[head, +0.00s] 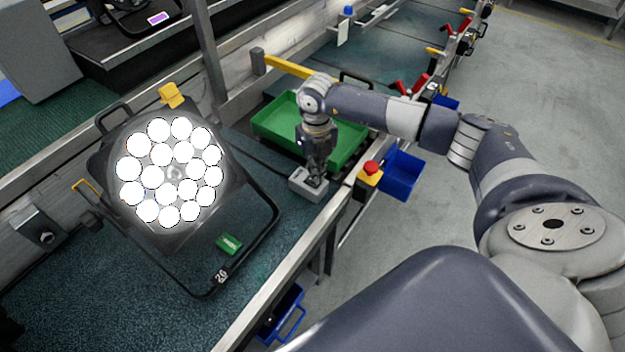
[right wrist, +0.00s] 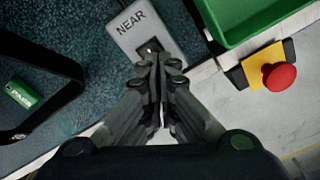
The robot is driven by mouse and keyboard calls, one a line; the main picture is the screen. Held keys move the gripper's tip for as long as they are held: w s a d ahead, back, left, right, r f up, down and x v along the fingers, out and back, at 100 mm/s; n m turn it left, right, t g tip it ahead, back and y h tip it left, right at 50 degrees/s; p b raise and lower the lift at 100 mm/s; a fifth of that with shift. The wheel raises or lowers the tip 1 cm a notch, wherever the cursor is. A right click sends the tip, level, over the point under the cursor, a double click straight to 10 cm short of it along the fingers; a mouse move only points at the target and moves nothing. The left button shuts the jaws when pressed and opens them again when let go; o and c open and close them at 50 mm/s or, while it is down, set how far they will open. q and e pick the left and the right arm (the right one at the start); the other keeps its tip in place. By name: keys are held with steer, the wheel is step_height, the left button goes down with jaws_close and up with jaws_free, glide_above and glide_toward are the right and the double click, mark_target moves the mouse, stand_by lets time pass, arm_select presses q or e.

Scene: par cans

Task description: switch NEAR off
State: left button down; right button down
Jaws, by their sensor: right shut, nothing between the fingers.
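The NEAR switch box (head: 308,186) is a small grey box on the bench in front of the green tray. It also shows in the right wrist view (right wrist: 136,27), with its NEAR label and a black rocker in a dark recess. My right gripper (head: 317,182) is shut and empty, pointing down at the box. In the right wrist view its fingertips (right wrist: 158,58) are at the rocker and partly hide it; I cannot tell whether they touch it. The par can (head: 175,172) on the left is lit, with all its visible lenses bright white. My left gripper is not in view.
A green tray (head: 346,150) stands just behind the box. A red emergency button (right wrist: 279,76) on a yellow base is at the bench edge. A green PASS tag (head: 229,244) lies beside the par can's black bracket (head: 262,243). Blue bins (head: 401,172) hang off the bench edge.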

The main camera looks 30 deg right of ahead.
steer(key=shift+s+f+b, duration=0.1)
steer(key=shift+f+b, duration=0.7)
steer(key=shift+f, duration=0.3)
stand_by(0.3)
steer(key=shift+r, duration=0.1)
steer(key=shift+r+p, duration=0.8)
steer(key=shift+r, duration=0.05)
steer(key=shift+r+p, duration=1.7)
steer(key=shift+r, duration=0.95)
steer(key=shift+f, duration=0.1)
